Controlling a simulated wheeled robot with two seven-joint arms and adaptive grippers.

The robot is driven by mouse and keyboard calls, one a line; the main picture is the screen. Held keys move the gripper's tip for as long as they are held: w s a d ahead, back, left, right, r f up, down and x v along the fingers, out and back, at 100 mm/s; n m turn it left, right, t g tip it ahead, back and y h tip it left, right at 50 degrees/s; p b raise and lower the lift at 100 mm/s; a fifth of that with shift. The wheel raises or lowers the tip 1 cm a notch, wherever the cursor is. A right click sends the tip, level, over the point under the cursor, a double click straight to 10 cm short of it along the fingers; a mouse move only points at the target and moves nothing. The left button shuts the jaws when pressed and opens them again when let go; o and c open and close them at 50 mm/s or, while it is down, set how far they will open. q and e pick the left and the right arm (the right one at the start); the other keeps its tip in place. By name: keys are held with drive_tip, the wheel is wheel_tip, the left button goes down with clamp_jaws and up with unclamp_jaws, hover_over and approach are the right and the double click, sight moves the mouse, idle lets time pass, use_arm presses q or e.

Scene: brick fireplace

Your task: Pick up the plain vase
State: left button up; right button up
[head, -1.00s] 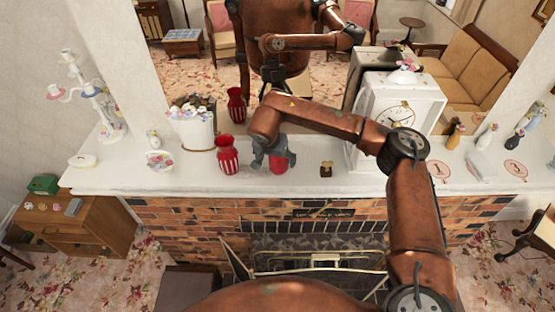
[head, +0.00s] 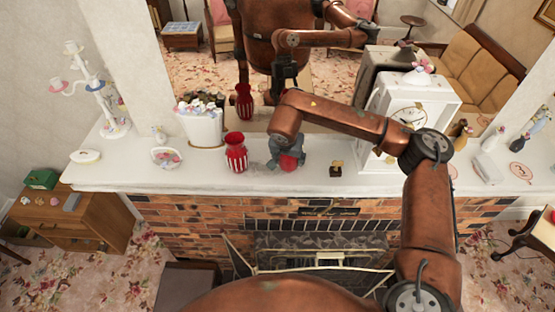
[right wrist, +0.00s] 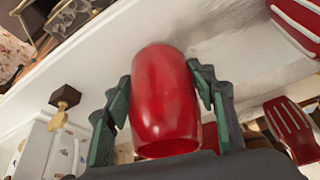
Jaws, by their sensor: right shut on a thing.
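The plain vase, red and smooth, shows below my right gripper (head: 287,153), partly hidden by it, in the head view (head: 290,163). In the right wrist view the plain vase (right wrist: 165,100) stands between both green-padded fingers, and the gripper is shut on it. I cannot tell whether its base touches the white mantel (head: 310,181). A red vase with white stripes (head: 237,155) stands on the mantel just left of the gripper, apart from it. My left gripper is not in view.
A white planter (head: 201,130) and a small basket (head: 166,158) stand left of the striped vase. A small dark-and-gold object (head: 336,169) and a white clock (head: 410,118) are to the right. A mirror rises behind. The mantel's front edge is clear.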

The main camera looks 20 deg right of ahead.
drive_tip(key=shift+w+a+r, duration=0.1)
drive_tip(key=shift+a, duration=0.1)
drive_tip(key=shift+c, duration=0.2)
drive_tip(key=shift+a, duration=0.1)
drive_tip(key=shift+w, duration=0.1)
